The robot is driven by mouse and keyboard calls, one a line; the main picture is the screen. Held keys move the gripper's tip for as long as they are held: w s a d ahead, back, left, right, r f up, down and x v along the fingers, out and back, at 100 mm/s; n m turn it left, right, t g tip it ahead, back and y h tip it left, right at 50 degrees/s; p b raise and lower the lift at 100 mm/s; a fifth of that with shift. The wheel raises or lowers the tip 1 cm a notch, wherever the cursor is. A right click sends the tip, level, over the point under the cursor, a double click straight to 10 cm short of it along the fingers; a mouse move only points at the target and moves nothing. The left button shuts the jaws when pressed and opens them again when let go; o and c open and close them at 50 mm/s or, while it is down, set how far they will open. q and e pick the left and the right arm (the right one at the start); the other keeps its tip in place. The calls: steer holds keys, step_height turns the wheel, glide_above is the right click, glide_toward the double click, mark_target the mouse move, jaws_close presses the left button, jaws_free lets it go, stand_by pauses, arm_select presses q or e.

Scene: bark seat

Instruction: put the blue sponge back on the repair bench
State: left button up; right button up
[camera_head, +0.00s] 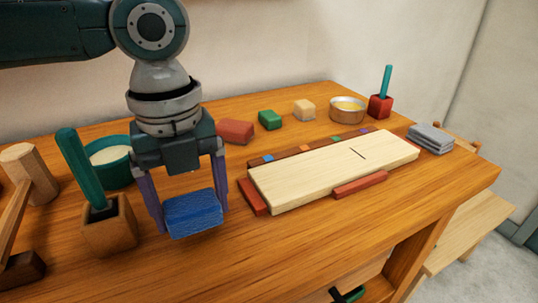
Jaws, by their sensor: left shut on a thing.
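The blue sponge (194,213) is a small block between the fingers of my left gripper (190,206). My left gripper points down and is shut on the sponge. They are over the front left part of the wooden repair bench (300,239). I cannot tell whether the sponge's underside touches the bench top. My right gripper is not in the head view.
Left of the sponge stands a wooden holder (110,228) with a teal handle, and a green bowl (112,163) behind. A pale board (335,170) with red blocks lies to the right.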

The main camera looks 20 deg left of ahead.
mark_target(195, 222)
arm_select(q)
steer(key=shift+f, duration=1.6)
